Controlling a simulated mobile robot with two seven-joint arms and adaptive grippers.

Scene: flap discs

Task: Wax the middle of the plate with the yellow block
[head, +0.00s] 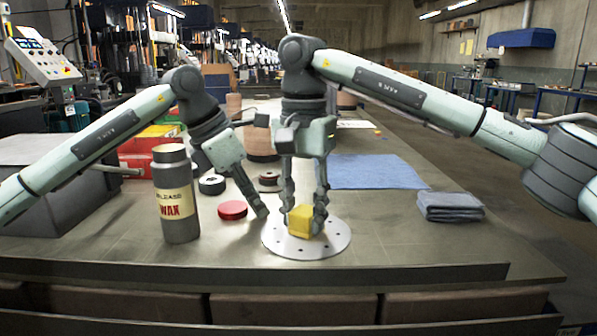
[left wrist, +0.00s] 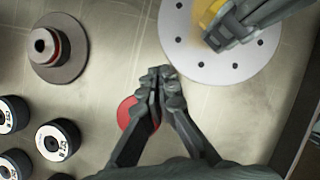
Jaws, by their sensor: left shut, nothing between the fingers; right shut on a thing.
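The round metal plate (head: 273,240) with small holes lies on the bench near the front edge; part of it shows in the left wrist view (left wrist: 190,62). The yellow block (head: 301,222) is on the middle of the plate, between the fingers of my right gripper (head: 305,208), which is shut on it from above. The block shows partly in the left wrist view (left wrist: 207,14), mostly covered by the gripper. My left gripper (head: 263,213) is shut and empty, just left of the plate; its fingertips also show in the left wrist view (left wrist: 162,75).
A grey wax bottle (head: 178,235) stands upright at left. A red disc (head: 232,210) lies left of the plate, partly under my left gripper in the left wrist view. Dark discs (head: 212,185) lie behind. A blue cloth (head: 375,172) and folded grey towel (head: 449,206) lie right.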

